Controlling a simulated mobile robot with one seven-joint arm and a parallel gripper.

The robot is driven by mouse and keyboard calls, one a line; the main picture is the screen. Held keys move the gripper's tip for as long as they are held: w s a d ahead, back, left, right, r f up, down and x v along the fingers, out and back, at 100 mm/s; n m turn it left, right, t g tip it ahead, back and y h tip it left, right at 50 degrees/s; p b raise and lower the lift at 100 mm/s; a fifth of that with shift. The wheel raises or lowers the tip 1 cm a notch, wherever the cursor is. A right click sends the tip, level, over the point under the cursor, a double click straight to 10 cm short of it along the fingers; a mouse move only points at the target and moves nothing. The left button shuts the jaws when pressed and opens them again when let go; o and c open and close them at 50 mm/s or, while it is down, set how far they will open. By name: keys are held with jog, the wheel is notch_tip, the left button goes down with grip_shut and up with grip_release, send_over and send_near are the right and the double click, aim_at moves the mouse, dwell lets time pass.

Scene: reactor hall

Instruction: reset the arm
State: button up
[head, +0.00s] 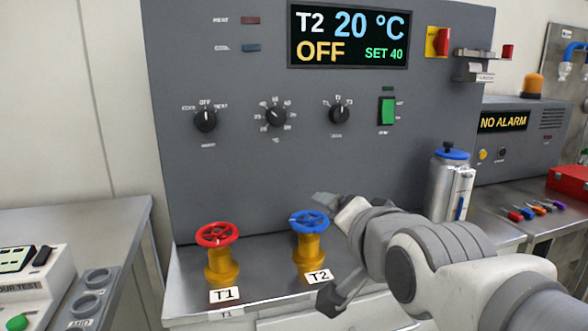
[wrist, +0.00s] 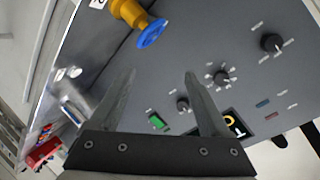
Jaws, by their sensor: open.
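My gripper (head: 322,245) is in front of the grey control panel, just right of the blue T2 valve wheel in the head view. In the wrist view my gripper (wrist: 160,85) is open, with nothing between its two fingers. The panel (head: 190,65) carries a display (head: 349,38) reading T2 20 °C, OFF, SET 40. The blue valve wheel (head: 309,221) also shows in the wrist view (wrist: 152,33), beyond the fingertips. I cannot tell whether a finger touches it.
A red T1 valve wheel (head: 217,235) stands left of the blue one. Knobs and a green switch (head: 387,111) sit on the panel. A metal flask (head: 449,180) stands right, near an alarm box (head: 520,132) reading NO ALARM. A test device (head: 35,285) is at left.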

jog(key=s+d+f+n+g+h, duration=0.2)
jog(key=s+d+f+n+g, duration=0.5)
jog(key=s+f, duration=0.5)
notch_tip(320, 180, up, 20)
jog(key=s+n+g+p, duration=0.1)
jog(key=s+p, duration=0.1)
jog(key=p, duration=1.8)
jog(key=shift+d+f+h, duration=0.2)
jog(key=shift+f+h, duration=0.05)
jog(key=shift+h, duration=0.05)
jog(key=shift+a, duration=0.1)
